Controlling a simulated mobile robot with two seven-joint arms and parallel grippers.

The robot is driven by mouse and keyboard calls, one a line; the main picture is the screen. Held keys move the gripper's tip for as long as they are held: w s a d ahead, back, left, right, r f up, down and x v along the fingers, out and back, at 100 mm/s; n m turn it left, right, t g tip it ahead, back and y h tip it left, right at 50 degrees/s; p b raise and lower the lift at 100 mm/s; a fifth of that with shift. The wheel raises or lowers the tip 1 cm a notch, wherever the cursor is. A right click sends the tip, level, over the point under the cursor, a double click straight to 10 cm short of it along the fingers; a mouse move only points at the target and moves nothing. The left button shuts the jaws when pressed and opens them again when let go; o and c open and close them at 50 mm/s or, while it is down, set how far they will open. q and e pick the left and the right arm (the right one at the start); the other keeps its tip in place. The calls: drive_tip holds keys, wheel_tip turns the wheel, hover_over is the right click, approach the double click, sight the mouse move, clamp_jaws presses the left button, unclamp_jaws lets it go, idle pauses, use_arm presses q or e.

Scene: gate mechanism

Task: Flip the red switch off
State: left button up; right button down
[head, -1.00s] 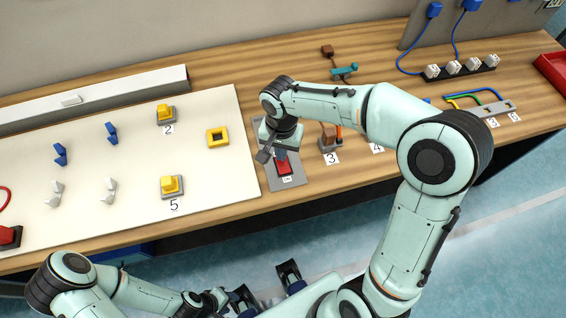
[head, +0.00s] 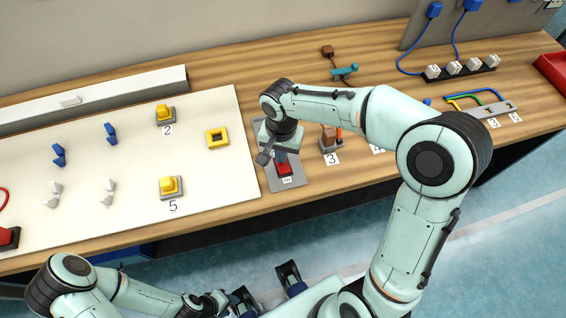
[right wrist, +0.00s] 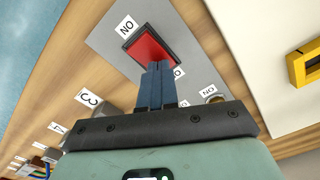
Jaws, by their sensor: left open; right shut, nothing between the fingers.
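The red switch (head: 284,170) is a rectangular rocker on a grey plate (head: 292,183) on the table. A white ON label lies at its near end. In the right wrist view the red switch (right wrist: 152,46) shows just past my fingertips, and a second label beside them is partly hidden. My right gripper (head: 281,156) is shut and empty, with its blue fingertips (right wrist: 157,66) at the far end of the switch. I cannot tell whether they touch it. My left gripper (head: 266,290) is open and empty, low in front of the table, away from the switch.
A white board (head: 225,180) with yellow blocks and blue and white pieces lies to the left. A brown block (head: 328,137) on a grey base stands close to the right. A knob (right wrist: 214,98) with an ON label sits near my fingers.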

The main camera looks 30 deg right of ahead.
use_arm(q)
drive_tip(key=r+p, duration=0.1)
drive_tip(key=w+r+p, duration=0.1)
drive_tip(key=r, duration=0.1)
drive_tip(key=w+r+p, duration=0.1)
drive_tip(key=p, duration=0.1)
drive_tip(key=shift+r, duration=0.4)
use_arm(e)
wheel_tip(320, 180, up, 7)
drive_tip(key=shift+f, duration=0.2)
